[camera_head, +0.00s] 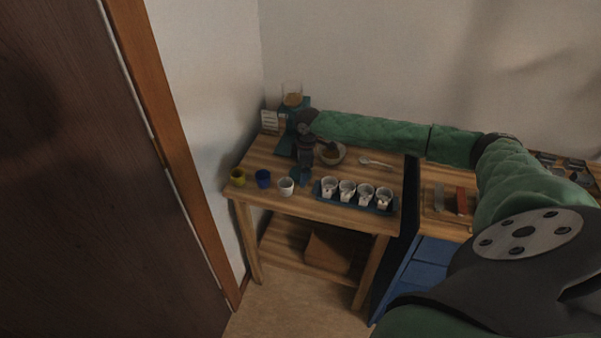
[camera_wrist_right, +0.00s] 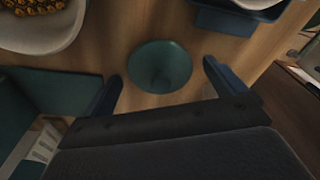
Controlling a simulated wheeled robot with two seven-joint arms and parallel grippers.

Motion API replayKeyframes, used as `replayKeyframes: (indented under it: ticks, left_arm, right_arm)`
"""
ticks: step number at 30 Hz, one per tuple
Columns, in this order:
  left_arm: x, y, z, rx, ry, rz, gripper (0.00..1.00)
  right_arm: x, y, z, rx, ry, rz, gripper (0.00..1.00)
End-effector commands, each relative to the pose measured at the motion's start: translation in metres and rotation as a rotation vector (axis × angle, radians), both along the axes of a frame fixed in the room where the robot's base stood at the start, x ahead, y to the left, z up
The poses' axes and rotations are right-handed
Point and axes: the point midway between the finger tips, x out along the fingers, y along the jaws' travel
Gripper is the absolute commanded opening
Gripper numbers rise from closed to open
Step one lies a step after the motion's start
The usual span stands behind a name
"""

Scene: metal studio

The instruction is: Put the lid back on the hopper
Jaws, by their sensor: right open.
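The grinder (camera_head: 284,142) stands at the back left of the wooden table, with a clear hopper (camera_head: 292,96) on top holding brown contents. The hopper's top looks uncovered. A round teal lid (camera_wrist_right: 160,67) lies on the table; in the head view it shows as a small blue patch (camera_head: 299,178), partly hidden by my gripper. My right gripper (camera_head: 303,172) is above the lid, pointing down. In the right wrist view its open fingers (camera_wrist_right: 162,72) are on either side of the lid, with nothing held. My left gripper is not in view.
A bowl of beans (camera_head: 331,155) is close beside my right gripper. A blue tray (camera_head: 319,196) of several white cups is to the right. Yellow (camera_head: 238,177), blue (camera_head: 263,179) and white (camera_head: 286,187) cups line the front left. A small card (camera_head: 269,122) stands by the grinder.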

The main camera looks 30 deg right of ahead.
Motion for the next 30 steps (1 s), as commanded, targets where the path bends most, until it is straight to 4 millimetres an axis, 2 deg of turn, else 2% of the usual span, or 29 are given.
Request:
replayKeyframes:
  ticks: [10,17,30]
  left_arm:
    - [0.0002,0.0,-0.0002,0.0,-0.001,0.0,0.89]
    - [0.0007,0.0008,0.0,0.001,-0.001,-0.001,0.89]
    - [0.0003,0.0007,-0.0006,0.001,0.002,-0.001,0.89]
  right_arm:
    - [0.0,0.0002,-0.0007,0.0,0.0,0.0,0.94]
    - [0.0,0.0003,-0.0005,0.0,0.0,0.0,0.5]
    - [0.0002,0.0002,0.0024,0.001,0.0,0.0,0.49]
